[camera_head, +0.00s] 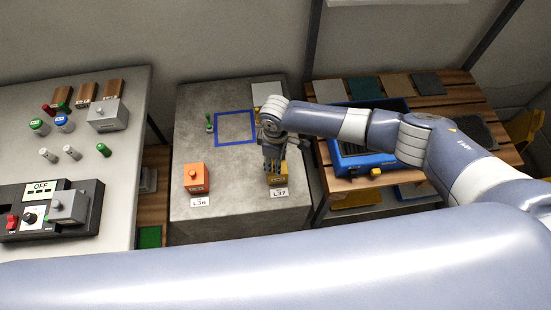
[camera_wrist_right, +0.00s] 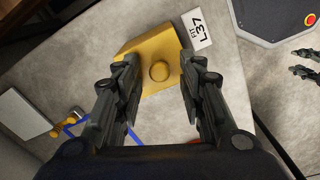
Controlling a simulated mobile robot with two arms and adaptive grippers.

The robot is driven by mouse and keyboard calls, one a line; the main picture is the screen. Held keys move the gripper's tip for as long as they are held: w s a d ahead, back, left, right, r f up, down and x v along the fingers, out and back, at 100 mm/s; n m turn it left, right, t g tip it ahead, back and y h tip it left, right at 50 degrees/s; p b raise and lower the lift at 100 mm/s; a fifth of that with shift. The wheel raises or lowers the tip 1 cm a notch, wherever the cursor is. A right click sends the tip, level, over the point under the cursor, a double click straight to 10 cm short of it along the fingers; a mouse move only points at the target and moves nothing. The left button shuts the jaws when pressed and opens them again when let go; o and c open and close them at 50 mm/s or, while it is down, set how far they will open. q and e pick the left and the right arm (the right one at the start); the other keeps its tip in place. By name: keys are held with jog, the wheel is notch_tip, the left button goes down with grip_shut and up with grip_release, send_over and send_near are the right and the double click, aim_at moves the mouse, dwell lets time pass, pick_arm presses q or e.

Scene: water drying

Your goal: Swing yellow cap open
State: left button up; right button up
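The yellow cap (camera_head: 278,179) is a boxy cover at the front right of the grey table, by the L37 label (camera_head: 279,193). In the right wrist view the cap (camera_wrist_right: 139,49) has a round yellow knob (camera_wrist_right: 159,71) on it and looks closed. My right gripper (camera_wrist_right: 161,58) is open, its fingers apart on either side of the knob; I cannot tell whether they touch the cap. In the head view this gripper (camera_head: 272,168) points down and partly hides the cap. Two dark, parted fingertips at the right edge of the wrist view look like my left gripper (camera_wrist_right: 304,63).
An orange cap (camera_head: 197,177) stands left, by L36. A blue outlined square (camera_head: 235,112) and a small green piece (camera_head: 209,123) are behind. A blue tray (camera_head: 345,161) is on the right wooden table; a cluttered bench (camera_head: 120,165) is left. The grey table's middle is clear.

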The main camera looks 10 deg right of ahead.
jog(key=shift+f, duration=0.1)
grip_shut()
jog(key=shift+w, duration=0.1)
